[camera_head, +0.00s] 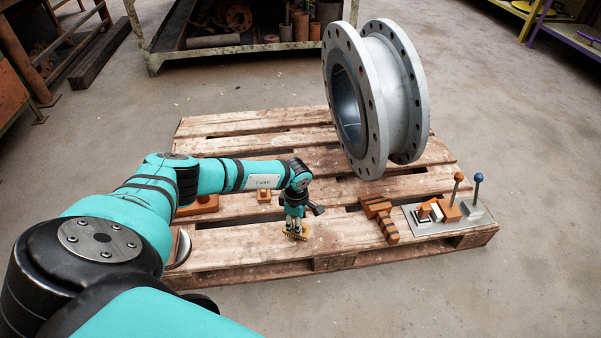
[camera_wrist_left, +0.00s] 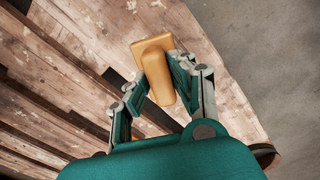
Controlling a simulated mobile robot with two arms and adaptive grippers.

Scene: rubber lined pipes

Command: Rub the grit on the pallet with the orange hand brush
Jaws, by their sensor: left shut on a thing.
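My left gripper (camera_head: 295,220) reaches over the front middle of the wooden pallet (camera_head: 240,240) and points down. It is shut on the orange hand brush (camera_head: 300,236), whose bristle end is low at the pallet boards. Whether the bristles touch the wood I cannot tell. In the left wrist view the brush (camera_wrist_left: 155,60) shows as a yellow-orange block with a handle between the two fingers. Pale patches and dark specks mark the boards (camera_wrist_left: 90,30), but I cannot make out grit for certain. My right gripper is not in view.
A large grey flanged pipe (camera_head: 376,150) stands at the pallet's back right. An orange-brown tool (camera_head: 380,215) and a grey plate with knobbed levers (camera_head: 474,208) lie at the front right. A small orange block (camera_head: 264,195) and a reddish block (camera_head: 205,205) lie behind my arm.

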